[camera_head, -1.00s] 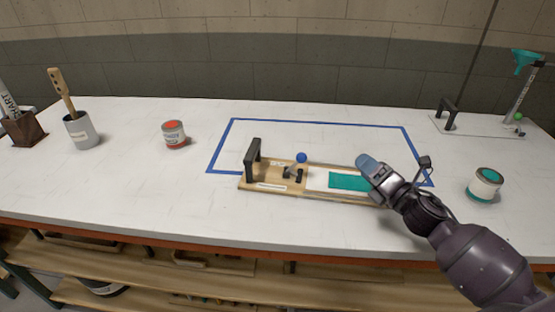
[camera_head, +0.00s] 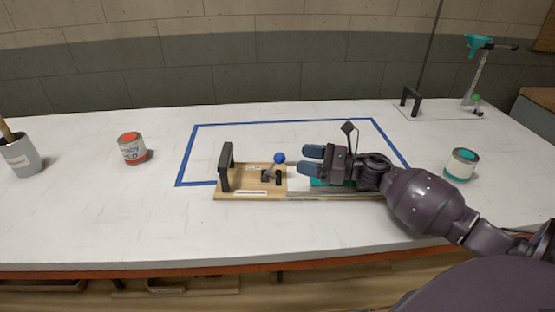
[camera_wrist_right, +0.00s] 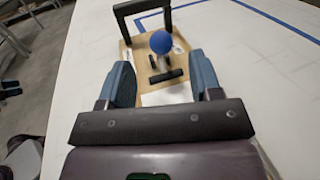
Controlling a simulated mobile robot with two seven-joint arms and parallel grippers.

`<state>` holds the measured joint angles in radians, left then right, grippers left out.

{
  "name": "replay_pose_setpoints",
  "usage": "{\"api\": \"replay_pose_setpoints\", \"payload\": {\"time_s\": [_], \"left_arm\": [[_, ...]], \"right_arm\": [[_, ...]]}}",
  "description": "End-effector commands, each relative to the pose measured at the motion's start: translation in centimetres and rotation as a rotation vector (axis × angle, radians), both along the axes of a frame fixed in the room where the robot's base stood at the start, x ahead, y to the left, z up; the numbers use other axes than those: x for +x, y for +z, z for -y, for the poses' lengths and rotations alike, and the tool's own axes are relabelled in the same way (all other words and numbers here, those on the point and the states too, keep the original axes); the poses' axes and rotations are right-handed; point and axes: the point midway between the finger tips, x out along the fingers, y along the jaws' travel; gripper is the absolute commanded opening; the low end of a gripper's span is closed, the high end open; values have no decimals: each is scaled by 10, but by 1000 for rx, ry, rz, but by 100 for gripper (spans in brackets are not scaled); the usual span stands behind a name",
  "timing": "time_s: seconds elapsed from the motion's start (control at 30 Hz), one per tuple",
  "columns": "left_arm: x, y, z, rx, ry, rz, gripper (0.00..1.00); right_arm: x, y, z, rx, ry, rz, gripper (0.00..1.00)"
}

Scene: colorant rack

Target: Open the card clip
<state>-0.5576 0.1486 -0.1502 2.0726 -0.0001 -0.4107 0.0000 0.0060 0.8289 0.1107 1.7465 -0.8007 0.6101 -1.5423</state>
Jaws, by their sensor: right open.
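The card clip is a wooden board (camera_head: 232,190) with a black handle (camera_head: 226,166) at its left end and a small lever with a blue ball knob (camera_head: 279,158). In the right wrist view the blue knob (camera_wrist_right: 161,42) stands ahead of and between the open fingers (camera_wrist_right: 165,85), with the black handle (camera_wrist_right: 142,12) beyond. My left gripper is not in view.
A blue taped outline (camera_head: 290,121) surrounds the board's area on the white table (camera_head: 90,225). A red-labelled can (camera_head: 132,150) and a grey cup (camera_head: 20,156) stand left. A teal-labelled can (camera_head: 460,165) stands right, near my arm.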

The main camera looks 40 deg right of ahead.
Motion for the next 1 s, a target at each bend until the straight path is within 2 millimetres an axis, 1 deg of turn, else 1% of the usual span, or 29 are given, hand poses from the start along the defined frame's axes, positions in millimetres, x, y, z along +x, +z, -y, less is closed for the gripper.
{"api": "replay_pose_setpoints", "payload": {"time_s": [0.03, 0.07, 0.1, 0.13, 0.3, 0.5, 0.7, 0.93, 0.97, 1.0], "left_arm": [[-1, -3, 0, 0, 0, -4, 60], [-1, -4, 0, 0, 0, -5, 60], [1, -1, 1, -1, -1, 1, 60], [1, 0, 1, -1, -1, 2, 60], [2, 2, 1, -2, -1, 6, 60], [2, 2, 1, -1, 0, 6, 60], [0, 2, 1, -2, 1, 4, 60], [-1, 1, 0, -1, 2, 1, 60], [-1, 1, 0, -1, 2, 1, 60], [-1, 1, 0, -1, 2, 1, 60]], "right_arm": [[0, -13, 0, 3, -2, -5, 58], [0, -18, 0, 4, -2, -5, 58], [8, -12, -7, 1, 2, 3, 58], [13, -10, -10, 0, 3, 3, 58], [35, -10, -27, 0, 0, 3, 58], [53, -11, -41, 1, -1, 1, 58], [59, -12, -47, 1, 0, -1, 58], [59, -12, -47, 1, -1, -1, 58], [59, -12, -47, 1, -1, -1, 55], [59, -12, -47, 1, -1, -1, 49]]}}
